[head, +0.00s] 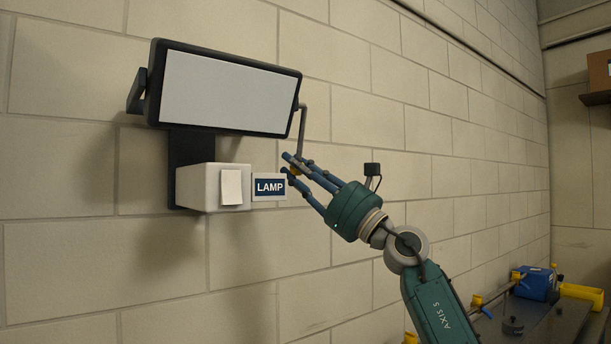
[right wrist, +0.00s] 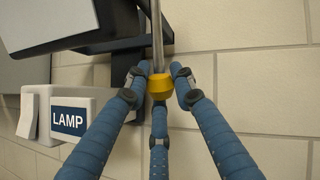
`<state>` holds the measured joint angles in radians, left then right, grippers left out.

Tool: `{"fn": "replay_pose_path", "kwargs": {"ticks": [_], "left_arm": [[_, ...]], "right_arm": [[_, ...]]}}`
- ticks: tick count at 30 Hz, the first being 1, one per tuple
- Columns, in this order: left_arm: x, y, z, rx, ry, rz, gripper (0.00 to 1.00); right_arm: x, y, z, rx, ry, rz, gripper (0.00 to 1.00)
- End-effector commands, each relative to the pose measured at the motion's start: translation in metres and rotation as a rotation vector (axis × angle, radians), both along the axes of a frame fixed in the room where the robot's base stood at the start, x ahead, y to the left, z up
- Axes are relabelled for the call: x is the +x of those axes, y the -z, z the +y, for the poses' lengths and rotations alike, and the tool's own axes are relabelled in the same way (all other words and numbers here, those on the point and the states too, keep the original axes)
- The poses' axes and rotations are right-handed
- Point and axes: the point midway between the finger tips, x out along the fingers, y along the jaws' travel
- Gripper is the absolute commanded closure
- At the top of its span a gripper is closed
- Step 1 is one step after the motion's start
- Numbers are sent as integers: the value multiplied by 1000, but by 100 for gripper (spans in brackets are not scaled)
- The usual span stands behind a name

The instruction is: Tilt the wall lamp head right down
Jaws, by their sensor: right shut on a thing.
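The wall lamp head (head: 228,92) is a wide black frame with a pale panel, mounted on the wall and tilted somewhat; part of it shows at upper left in the right wrist view (right wrist: 60,22). A thin grey rod (head: 302,130) hangs from its right side and ends in a yellow knob (right wrist: 160,86). My right gripper (head: 294,165) is shut on the yellow knob, with its blue fingers around it below the lamp head's right edge. The fingers mostly hide the knob in the head view. My left gripper is not in view.
A bench (head: 545,318) with blue and yellow items is at lower right. The block wall right of the lamp is bare.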

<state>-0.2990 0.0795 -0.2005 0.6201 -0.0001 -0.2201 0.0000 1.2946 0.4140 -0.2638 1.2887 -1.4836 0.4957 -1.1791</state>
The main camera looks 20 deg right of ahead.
Motion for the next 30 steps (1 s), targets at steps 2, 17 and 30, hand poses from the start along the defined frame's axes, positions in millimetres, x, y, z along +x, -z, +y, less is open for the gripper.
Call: {"fn": "replay_pose_path", "kwargs": {"ticks": [2, 17, 30], "left_arm": [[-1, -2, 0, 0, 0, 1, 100], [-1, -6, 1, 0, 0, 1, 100], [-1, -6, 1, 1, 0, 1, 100]], "right_arm": [[7, -6, -1, 7, 6, -2, 100], [25, -14, 5, 7, 7, -2, 100], [25, -12, 5, 5, 6, 0, 74]]}}
